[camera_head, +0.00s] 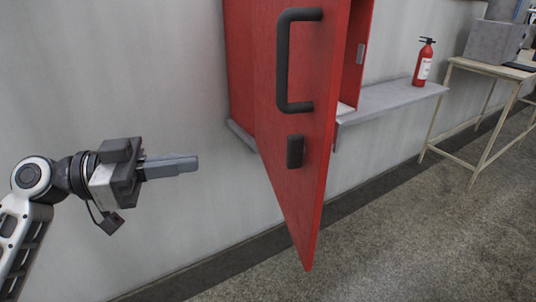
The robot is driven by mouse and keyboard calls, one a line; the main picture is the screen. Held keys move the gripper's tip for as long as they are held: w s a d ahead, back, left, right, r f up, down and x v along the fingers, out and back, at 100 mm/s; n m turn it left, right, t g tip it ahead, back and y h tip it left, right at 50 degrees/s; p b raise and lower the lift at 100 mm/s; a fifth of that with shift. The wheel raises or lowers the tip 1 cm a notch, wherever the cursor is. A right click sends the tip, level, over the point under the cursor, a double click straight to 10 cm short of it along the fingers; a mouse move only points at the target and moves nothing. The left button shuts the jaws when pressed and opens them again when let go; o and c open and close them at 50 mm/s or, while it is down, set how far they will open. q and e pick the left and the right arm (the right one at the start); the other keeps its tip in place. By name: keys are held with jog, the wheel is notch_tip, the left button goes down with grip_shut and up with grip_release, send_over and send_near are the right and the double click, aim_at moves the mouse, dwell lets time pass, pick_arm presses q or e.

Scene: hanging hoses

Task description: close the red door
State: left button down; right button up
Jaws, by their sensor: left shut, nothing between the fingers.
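The red door (299,185) stands ajar on a red wall cabinet (239,60) and juts out toward me. It carries a black vertical pull handle (283,62) and a small black latch piece (295,151) below it. My left gripper (196,163) is shut and empty, its fingers pointing right toward the door. It is to the left of the door and apart from it, in front of the grey wall. The inside of the cabinet is mostly hidden behind the door. My right gripper is not in view.
A grey shelf (384,99) runs along the wall right of the door, with a red fire extinguisher (424,63) on it. A wooden table (489,68) with a grey box (494,41) stands farther right. The floor (400,240) in front is clear.

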aim_at(288, 150)
pick_arm(q)
jog(key=p+x, duration=0.4)
jog(key=x, duration=0.8)
jog(key=shift+w+d+r+p, duration=0.1)
jog(key=shift+p, duration=0.25)
jog(key=shift+w+d, duration=0.2)
jog(key=shift+d, duration=0.35)
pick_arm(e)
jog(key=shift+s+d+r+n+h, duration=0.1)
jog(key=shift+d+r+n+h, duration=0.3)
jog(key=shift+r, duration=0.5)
